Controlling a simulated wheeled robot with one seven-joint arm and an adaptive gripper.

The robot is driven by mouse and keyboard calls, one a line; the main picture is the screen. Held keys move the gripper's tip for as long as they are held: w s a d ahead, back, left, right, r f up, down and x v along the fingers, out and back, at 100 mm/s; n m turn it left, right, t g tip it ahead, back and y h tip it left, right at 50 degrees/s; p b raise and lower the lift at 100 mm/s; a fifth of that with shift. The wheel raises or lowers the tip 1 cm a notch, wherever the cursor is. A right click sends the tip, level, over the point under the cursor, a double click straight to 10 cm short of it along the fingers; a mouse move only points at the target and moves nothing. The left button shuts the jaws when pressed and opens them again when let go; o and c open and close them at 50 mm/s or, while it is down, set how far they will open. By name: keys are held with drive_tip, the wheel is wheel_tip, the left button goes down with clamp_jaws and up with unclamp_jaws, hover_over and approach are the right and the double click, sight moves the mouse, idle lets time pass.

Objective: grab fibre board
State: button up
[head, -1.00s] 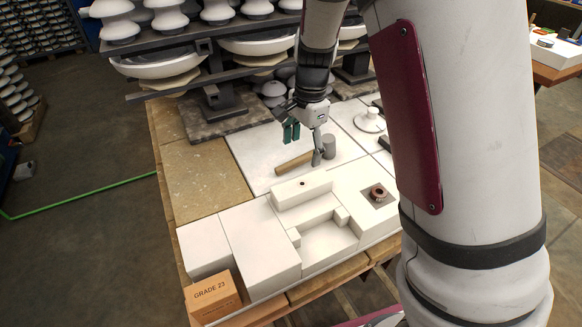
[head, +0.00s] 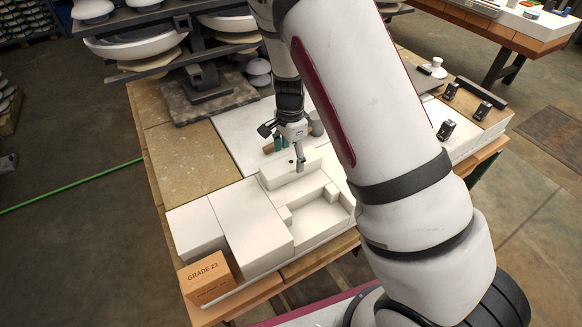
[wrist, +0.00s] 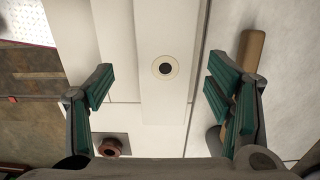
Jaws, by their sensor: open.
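My gripper (head: 290,152) is open and empty. It hangs above the raised white block (head: 282,174), near the middle of the table. In the wrist view its two teal-padded fingers stand well apart, and that block (wrist: 163,105), with a dark round hole (wrist: 165,68), shows between them. I cannot tell for sure which thing is the fibre board. Tan speckled boards (head: 195,152) lie flat on the table's left part in the head view, left of my gripper and apart from it.
A wooden rod (wrist: 252,48) lies beside the right finger in the wrist view. An orange GRADE 23 box (head: 207,276) sits at the front left corner. White stepped blocks (head: 250,240) fill the front. A rack of insulators (head: 150,42) stands behind.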

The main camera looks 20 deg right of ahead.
sight(291, 163)
drive_tip(key=shift+w+d+f, duration=0.15)
drive_tip(key=shift+w+f, duration=0.05)
drive_tip(key=shift+f, duration=0.95)
drive_tip(key=shift+w+d+f, duration=0.1)
drive_tip(key=shift+w+f, duration=0.05)
drive_tip(key=shift+f, duration=0.95)
drive_tip(key=c, duration=1.4)
drive_tip(key=shift+o, duration=0.2)
